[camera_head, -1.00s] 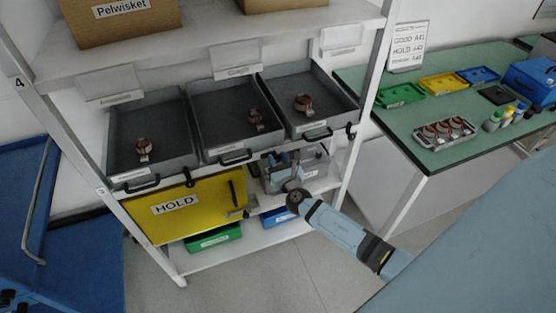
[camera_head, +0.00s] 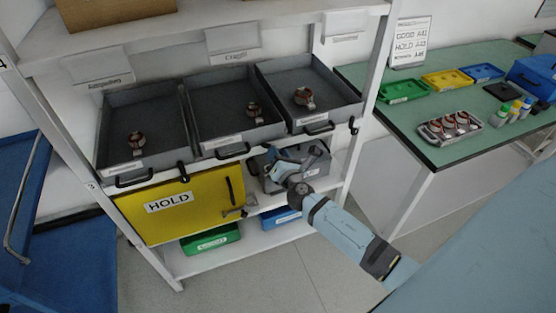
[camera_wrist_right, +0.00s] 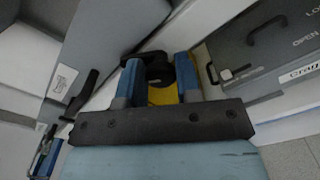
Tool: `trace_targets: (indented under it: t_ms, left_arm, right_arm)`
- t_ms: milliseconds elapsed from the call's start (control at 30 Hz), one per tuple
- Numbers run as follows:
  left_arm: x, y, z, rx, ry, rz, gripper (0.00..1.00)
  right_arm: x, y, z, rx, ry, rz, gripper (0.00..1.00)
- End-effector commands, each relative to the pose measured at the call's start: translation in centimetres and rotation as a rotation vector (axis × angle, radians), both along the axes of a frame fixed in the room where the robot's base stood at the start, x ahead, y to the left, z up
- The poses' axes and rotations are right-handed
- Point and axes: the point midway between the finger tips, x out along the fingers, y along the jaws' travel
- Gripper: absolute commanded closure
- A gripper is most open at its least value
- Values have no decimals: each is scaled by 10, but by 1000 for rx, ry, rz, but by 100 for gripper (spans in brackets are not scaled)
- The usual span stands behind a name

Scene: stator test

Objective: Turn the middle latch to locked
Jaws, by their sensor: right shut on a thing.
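The white shelf unit carries a row of three grey trays, with small black latches along the edge below them. One latch (camera_head: 183,171) hangs at the left and another (camera_head: 353,125) at the right. My right gripper (camera_head: 270,160) is at the shelf edge below the middle tray (camera_head: 240,108). In the right wrist view its blue fingers (camera_wrist_right: 158,80) are shut on the black middle latch (camera_wrist_right: 159,69), with yellow behind. The fingers hide part of the latch, so its exact angle cannot be told. My left gripper is not in view.
A yellow panel marked HOLD (camera_head: 170,205) is left of my right gripper. A grey box (camera_head: 316,160) sits behind my right wrist. In the right wrist view a grey front (camera_wrist_right: 275,60) carries OPEN lettering and a black handle. A green table (camera_head: 440,110) stands right.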

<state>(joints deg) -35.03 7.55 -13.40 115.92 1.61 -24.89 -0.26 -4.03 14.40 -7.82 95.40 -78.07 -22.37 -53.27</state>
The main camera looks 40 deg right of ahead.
Motion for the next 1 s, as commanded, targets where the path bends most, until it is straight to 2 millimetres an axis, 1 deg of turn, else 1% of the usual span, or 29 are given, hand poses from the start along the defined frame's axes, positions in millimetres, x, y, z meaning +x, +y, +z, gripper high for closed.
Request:
trace_targets:
  t_ms: [33, 233, 467, 700, 1000]
  left_arm:
    - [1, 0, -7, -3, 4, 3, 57]
    - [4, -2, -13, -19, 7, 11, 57]
    - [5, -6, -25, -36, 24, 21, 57]
    - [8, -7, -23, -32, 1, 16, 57]
    - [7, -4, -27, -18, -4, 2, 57]
  right_arm:
    - [0, 0, -4, 42, -10, -1, 92]
    - [0, 0, -4, 229, -55, -1, 92]
    - [0, -1, -4, 440, -106, -1, 92]
    - [0, -1, -4, 651, -156, -1, 92]
    - [0, -1, -3, 845, -203, -1, 92]
